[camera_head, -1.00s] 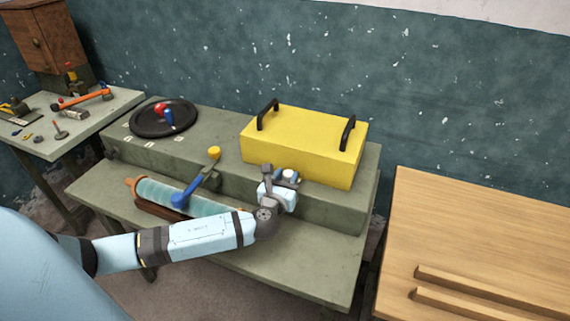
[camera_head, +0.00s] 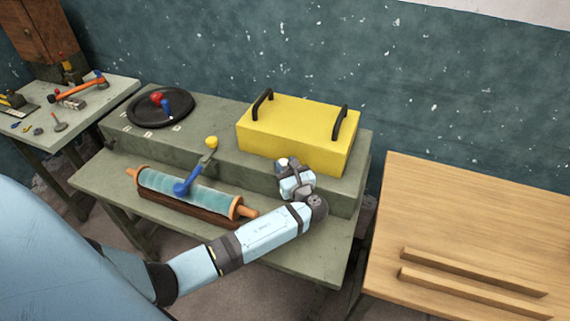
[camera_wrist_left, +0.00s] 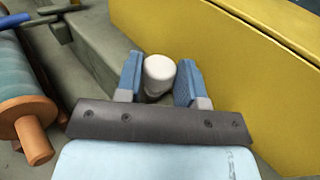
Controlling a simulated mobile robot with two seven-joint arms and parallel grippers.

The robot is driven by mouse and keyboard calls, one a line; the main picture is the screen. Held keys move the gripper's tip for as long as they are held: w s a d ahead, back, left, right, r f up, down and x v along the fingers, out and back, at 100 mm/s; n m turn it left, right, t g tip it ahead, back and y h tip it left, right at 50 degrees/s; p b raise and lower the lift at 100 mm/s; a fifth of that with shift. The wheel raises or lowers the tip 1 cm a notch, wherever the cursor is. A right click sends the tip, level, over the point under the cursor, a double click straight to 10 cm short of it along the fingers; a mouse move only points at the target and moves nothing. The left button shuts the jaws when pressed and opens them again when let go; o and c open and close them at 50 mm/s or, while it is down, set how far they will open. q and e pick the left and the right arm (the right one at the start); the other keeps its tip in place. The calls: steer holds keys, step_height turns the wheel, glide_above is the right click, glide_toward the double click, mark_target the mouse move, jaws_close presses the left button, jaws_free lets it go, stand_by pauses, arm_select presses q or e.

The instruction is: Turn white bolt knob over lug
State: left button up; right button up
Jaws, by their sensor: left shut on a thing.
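The white bolt knob (camera_wrist_left: 159,70) stands between the blue fingers of my left gripper (camera_wrist_left: 160,78) in the left wrist view. In the head view the knob (camera_head: 282,162) peeks out at the gripper's far left side, in front of the yellow box. My left gripper (camera_head: 286,168) is shut on the knob, with a finger on each side of it. The knob's lower part and bolt are mostly hidden by the gripper. I cannot make out the lug. My right gripper is in neither view.
The yellow box (camera_head: 292,132) with two black handles stands close behind the gripper. A teal roller (camera_head: 205,192) with orange ends and a blue-and-yellow lever (camera_head: 190,184) lie to the left. A black disc (camera_head: 140,115) with a red-and-blue crank is farther left. A wooden table (camera_head: 465,220) is right.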

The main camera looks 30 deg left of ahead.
arm_select(q)
steer(key=shift+w+n+g, duration=0.1)
steer(key=shift+n+g, duration=0.2)
steer(key=shift+g, duration=0.1)
steer(key=shift+r, duration=0.1)
steer(key=o, duration=0.9)
steer(key=v, duration=0.9)
steer(key=b+v, duration=0.1)
steer(key=v, duration=0.3)
steer(key=shift+d+f, duration=0.3)
steer(key=shift+d, duration=0.05)
